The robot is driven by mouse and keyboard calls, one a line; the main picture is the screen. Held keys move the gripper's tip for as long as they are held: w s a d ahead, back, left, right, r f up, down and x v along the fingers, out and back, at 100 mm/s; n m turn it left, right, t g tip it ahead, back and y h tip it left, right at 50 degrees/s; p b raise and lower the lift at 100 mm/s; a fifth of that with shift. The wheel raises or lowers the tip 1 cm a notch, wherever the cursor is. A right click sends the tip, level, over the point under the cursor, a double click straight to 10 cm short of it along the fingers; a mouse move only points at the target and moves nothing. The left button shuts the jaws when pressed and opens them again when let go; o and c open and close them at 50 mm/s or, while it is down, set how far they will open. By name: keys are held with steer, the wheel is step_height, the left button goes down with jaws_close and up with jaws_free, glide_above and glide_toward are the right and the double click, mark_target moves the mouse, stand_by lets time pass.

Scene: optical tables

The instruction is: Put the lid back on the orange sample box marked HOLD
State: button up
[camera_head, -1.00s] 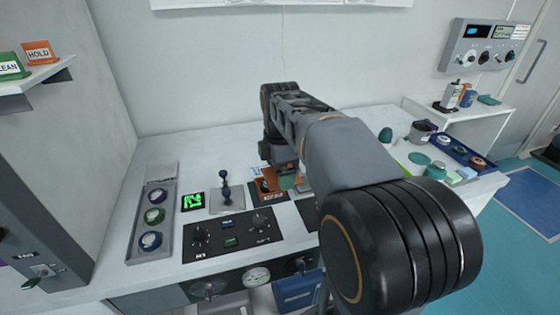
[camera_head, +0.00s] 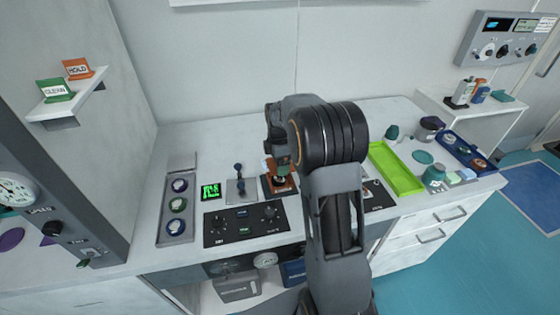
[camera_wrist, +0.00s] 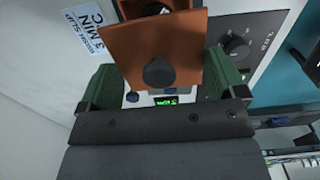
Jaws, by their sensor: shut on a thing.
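An orange plate with a dark round knob, which looks like the lid (camera_wrist: 185,50), lies between my gripper's green fingers in the wrist view. My gripper (camera_wrist: 158,88) is shut on it, with one finger at each side. A second orange piece with a dark opening (camera_wrist: 168,8) shows just past it at the top edge; I cannot tell if this is the box. In the head view my gripper (camera_head: 281,168) points down over an orange-brown patch (camera_head: 274,188) on the bench, partly hidden by the arm. An orange piece marked HOLD (camera_head: 78,68) stands on the wall shelf.
A green piece marked CLEAN (camera_head: 54,91) is beside HOLD on the shelf (camera_head: 82,108). Left of my gripper are a small lever (camera_head: 239,182), a green display (camera_head: 210,191) and a black panel (camera_head: 226,226). A lime tray (camera_head: 398,170) lies empty to the right.

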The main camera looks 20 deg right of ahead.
mark_target(279, 179)
steer(key=shift+f+b, duration=2)
steer(key=shift+f, duration=0.9)
steer(key=shift+f, duration=0.15)
stand_by(0.4)
steer(key=o, duration=0.7)
steer(key=shift+r+p, duration=2.7)
steer(key=shift+r, duration=0.8)
